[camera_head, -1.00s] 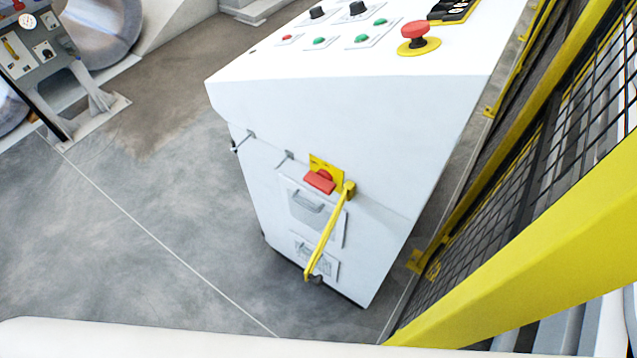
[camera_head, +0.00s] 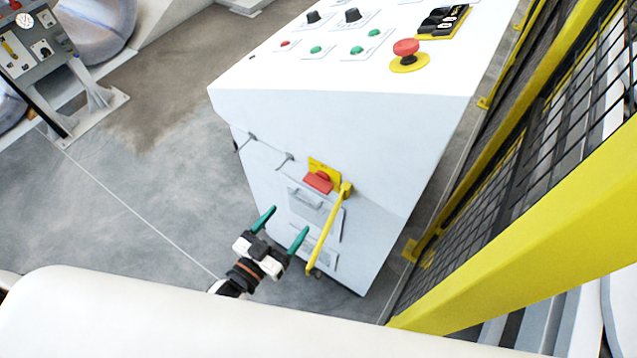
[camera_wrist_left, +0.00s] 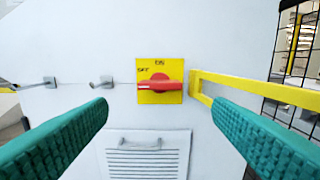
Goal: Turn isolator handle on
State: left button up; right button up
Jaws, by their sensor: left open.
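The isolator handle (camera_head: 319,180) is a red knob on a yellow plate on the side of a white cabinet (camera_head: 310,125). In the left wrist view the red handle (camera_wrist_left: 158,85) lies roughly horizontal, and its yellow plate (camera_wrist_left: 145,98) carries the words OFF at left and ON at top. My left gripper (camera_head: 287,222) is open and empty, with green fingers apart. It is in front of the cabinet, below and left of the handle in the head view. In the wrist view the fingers (camera_wrist_left: 160,115) straddle the space below the handle without touching it. My right gripper is not seen.
A yellow bar (camera_head: 328,232) hangs beside the handle plate on its right; it also shows in the wrist view (camera_wrist_left: 205,85). Hooks (camera_head: 285,160) stick out left of the plate. A yellow mesh fence (camera_head: 520,200) stands close on the right. Grey floor (camera_head: 150,190) is open at left.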

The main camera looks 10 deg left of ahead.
aim_at(315, 187)
pick_arm(q)
jog(key=p+x, duration=0.2)
jog(key=x, duration=1)
jog(key=c, duration=0.7)
